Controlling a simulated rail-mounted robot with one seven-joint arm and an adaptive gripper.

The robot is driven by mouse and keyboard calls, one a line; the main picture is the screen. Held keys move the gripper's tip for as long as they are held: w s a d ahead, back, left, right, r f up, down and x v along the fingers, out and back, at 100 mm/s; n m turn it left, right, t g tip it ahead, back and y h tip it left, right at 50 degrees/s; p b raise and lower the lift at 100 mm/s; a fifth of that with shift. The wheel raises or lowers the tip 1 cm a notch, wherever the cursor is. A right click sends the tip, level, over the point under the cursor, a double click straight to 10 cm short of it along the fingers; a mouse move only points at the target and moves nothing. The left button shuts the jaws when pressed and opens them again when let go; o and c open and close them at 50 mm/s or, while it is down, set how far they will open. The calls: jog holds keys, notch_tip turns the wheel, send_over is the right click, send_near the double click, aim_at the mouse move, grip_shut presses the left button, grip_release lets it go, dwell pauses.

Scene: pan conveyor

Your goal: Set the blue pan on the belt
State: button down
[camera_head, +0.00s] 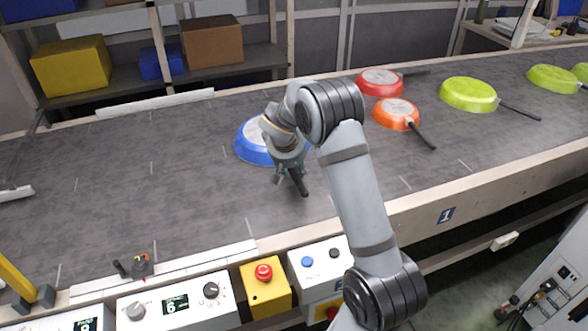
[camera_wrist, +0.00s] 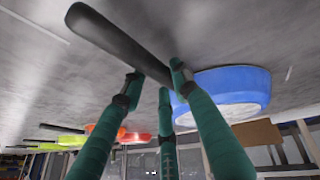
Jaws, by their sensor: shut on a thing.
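The blue pan (camera_head: 250,146) is bottom up at the middle of the belt (camera_head: 130,190), partly hidden behind my arm. Its dark handle (camera_head: 299,184) points toward the front edge of the belt. My gripper (camera_head: 285,171) is shut on the handle. In the wrist view the green fingers (camera_wrist: 158,78) close around the dark handle (camera_wrist: 112,40), with the blue pan body (camera_wrist: 225,88) to the right. The pan looks level and at or very near the belt surface; I cannot tell whether it touches.
Red (camera_head: 380,83), orange (camera_head: 396,114) and green pans (camera_head: 468,94) lie bottom up on the right part of the belt. The left part is clear. A control panel with a red stop button (camera_head: 264,271) lines the front edge. Shelves with boxes (camera_head: 70,66) stand behind.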

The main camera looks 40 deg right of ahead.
jog(key=c, duration=1.7)
grip_release()
jog(key=shift+s+f, duration=0.15)
jog(key=shift+f, duration=0.1)
jog(key=shift+c, duration=0.2)
jog(key=o, duration=0.4)
jog(key=shift+r, duration=0.1)
jog(key=shift+r, duration=0.1)
jog(key=v, duration=1.2)
jog(key=shift+a, duration=0.1)
